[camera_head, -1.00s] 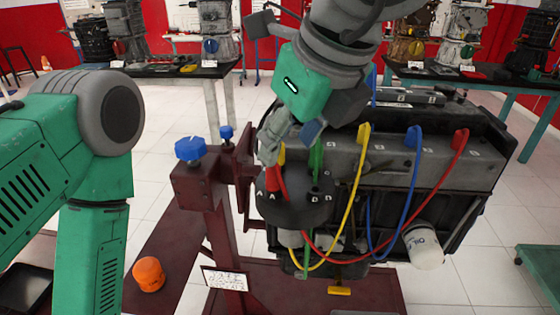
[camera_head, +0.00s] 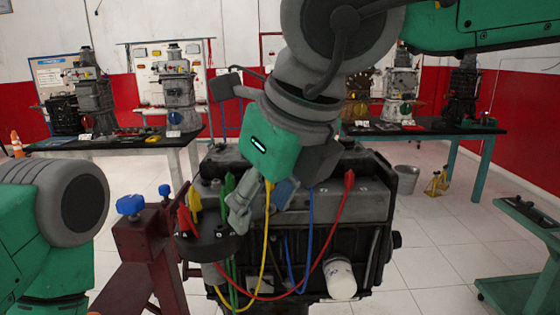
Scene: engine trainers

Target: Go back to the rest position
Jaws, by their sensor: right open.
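My right gripper (camera_head: 256,212) hangs open from the arm that comes in at upper right. Its grey finger is in front of the engine (camera_head: 375,200), just right of the round black distributor cap (camera_head: 215,248). I cannot tell whether it touches the green lead beside it. Red, yellow and green plugs stand on the cap. A blue lead (camera_head: 311,215) and a red lead (camera_head: 340,215) run down from the engine top, and a yellow lead (camera_head: 266,235) starts behind the gripper. My left arm shows at lower left; its gripper is out of view.
The maroon stand (camera_head: 150,250) with blue knobs (camera_head: 130,205) is left of the engine. A white filter (camera_head: 340,278) sticks out low. Benches with engine trainers (camera_head: 178,98) line the back.

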